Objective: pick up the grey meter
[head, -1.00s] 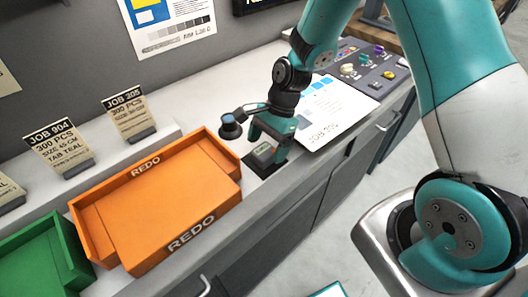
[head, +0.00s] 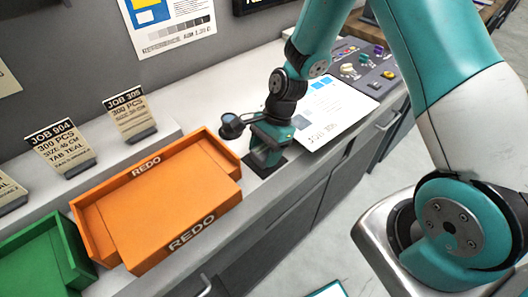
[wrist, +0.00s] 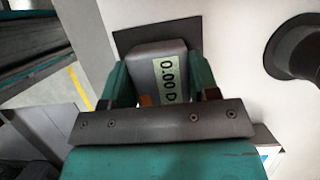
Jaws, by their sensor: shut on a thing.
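The grey meter (wrist: 146,63) is a small grey block with a pale green display reading 0.00 D. In the wrist view it sits between the two teal fingers of my gripper (wrist: 158,82), one against each side. The gripper (head: 265,156) is shut on it. In the head view the gripper is low over a dark pad (head: 276,169) on the counter, and its fingers hide most or all of the meter. The dark pad (wrist: 188,28) also shows behind the meter in the wrist view. I cannot tell whether the meter touches it.
An orange REDO tray (head: 184,240) stands just left of the gripper, with a green tray (head: 62,240) beyond it. A dark round object (head: 231,126) is close behind the gripper. A printed sheet (head: 335,108) and a control panel (head: 365,68) lie to the right.

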